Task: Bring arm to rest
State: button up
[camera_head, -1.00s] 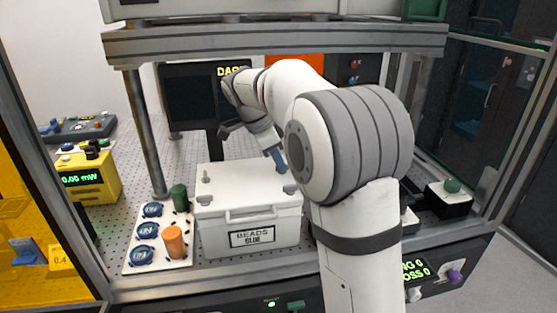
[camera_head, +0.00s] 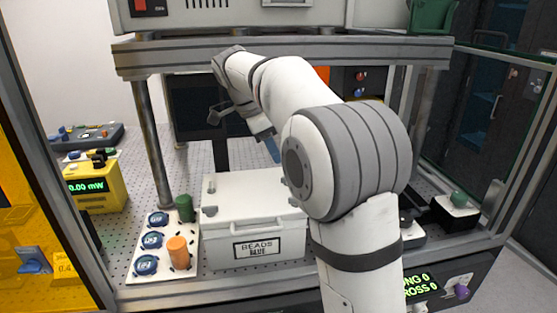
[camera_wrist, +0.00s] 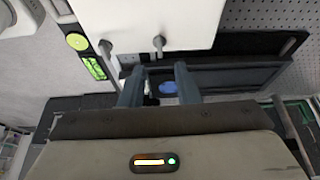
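My gripper (camera_head: 271,150) hangs above and behind the back of a white lidded box (camera_head: 256,236) labelled "BEADS BLUE" in the head view; my own arm hides part of it. In the wrist view my gripper (camera_wrist: 158,78) has its two blue-grey fingers apart, with nothing held between them. A small blue shape (camera_wrist: 167,86) shows in the gap, apparently farther off on a dark surface. A white panel (camera_wrist: 150,25) fills the upper middle of the wrist view.
A white plate (camera_head: 137,268) holds blue discs, an orange cylinder (camera_head: 178,252) and a green one (camera_head: 184,208). A yellow meter (camera_head: 98,187) stands at left.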

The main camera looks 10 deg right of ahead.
jog(key=shift+a+r, duration=0.1)
jog(key=shift+r, duration=0.15)
jog(key=shift+s, duration=0.1)
jog(key=s+d+f+n+t+y, duration=0.1)
jog(key=s+f+n, duration=0.4)
jog(key=s, duration=0.4)
jog(key=s+d+f+n+y, duration=0.2)
jog(key=s+f+n, duration=0.3)
jog(key=s, duration=0.4)
jog(key=s+d+f+n+t+y, duration=0.1)
jog(key=s+f+n, duration=0.4)
jog(key=s, duration=0.5)
jog(key=n, duration=0.2)
jog(key=shift+d+f+n+t, duration=0.15)
jog(key=shift+d+n+t, duration=0.15)
jog(key=shift+o, duration=0.4)
jog(key=shift+w, duration=0.1)
